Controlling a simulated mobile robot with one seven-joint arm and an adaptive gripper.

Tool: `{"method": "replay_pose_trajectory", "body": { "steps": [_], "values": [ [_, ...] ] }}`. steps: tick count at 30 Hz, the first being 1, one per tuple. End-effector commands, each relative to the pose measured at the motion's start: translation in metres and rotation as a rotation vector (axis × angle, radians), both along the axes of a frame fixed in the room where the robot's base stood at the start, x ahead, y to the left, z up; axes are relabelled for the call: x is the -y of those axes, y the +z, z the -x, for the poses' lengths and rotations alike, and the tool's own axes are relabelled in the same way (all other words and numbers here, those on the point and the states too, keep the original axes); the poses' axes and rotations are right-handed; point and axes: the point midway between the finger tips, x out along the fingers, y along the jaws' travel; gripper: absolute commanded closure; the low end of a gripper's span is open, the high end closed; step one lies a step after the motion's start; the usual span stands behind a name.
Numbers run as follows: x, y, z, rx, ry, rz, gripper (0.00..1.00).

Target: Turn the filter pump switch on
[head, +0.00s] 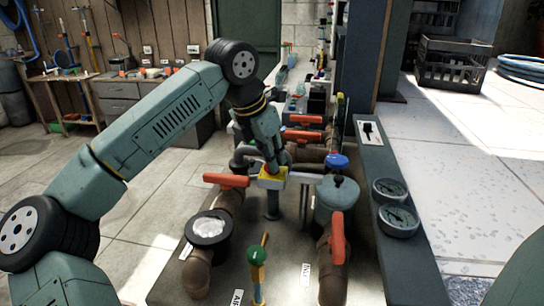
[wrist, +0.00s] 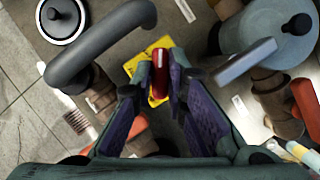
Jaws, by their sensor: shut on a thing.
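A yellow box (head: 272,181) with a pale front stands among the pipes in the middle of the head view; no readable label shows on it. In the wrist view a red lever (wrist: 160,60) rises from the yellow box (wrist: 158,99), and I take it to be the pump switch. My gripper (head: 272,166) points down right at the box. In the wrist view my gripper (wrist: 160,78) has its fingertips on both sides of the red lever, shut on it. The head view hides the lever behind my fingers, and which way it is set cannot be told.
Red valve handles (head: 227,180) and (head: 337,237) flank the box, with brown pipes below. A grey curved pipe (wrist: 95,45) runs close by my gripper. A filter housing (head: 337,200) and two gauges (head: 399,220) stand at right. Another switch plate (head: 370,132) sits on the grey ledge.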

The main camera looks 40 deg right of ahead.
Motion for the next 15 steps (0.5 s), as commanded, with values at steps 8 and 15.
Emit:
{"method": "replay_pose_trajectory", "body": {
  "steps": [8,15],
  "values": [
    [0.0003,0.0008,-0.0024,0.0,-0.258,0.001,1.0],
    [0.0012,0.0007,-0.0034,0.0,-0.486,0.002,1.0]
  ]
}}
